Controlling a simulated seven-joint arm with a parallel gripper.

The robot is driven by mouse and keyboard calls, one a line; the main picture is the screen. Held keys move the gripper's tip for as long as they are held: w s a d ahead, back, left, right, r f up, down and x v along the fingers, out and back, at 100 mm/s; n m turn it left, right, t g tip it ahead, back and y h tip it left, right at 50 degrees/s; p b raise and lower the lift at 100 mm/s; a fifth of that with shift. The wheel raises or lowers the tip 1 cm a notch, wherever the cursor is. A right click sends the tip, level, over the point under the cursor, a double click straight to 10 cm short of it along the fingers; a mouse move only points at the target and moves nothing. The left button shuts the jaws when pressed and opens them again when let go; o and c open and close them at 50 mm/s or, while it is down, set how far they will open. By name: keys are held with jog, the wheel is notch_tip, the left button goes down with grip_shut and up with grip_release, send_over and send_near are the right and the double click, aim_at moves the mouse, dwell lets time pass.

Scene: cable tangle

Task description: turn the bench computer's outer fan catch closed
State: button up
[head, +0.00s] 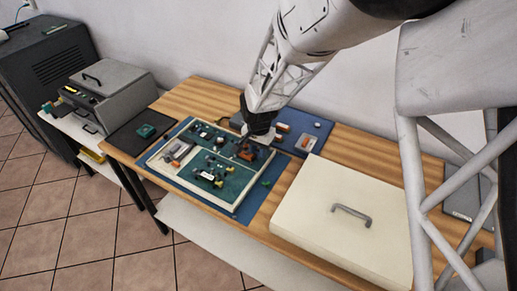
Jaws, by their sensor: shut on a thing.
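The bench computer (203,181) is an open green board in a pale frame, lying on a blue mat on the wooden bench. Small dark, orange and white parts sit on it. My gripper (262,137) points down at the board's far right corner, close to an orange-brown part (246,152). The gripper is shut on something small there. The gripper hides it, and it is too small to identify surely as the outer fan catch. I cannot tell which way the catch is turned.
A large cream case with a grey handle (345,225) stands right of the board. A black tray (140,133) with a green part lies to the left. A blue mat (318,129) with small parts is behind. A grey machine (112,85) stands beyond the bench's left end.

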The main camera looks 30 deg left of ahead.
jog(key=shift+m, duration=0.3)
jog(key=o, duration=0.9)
jog(key=shift+r, duration=3.95)
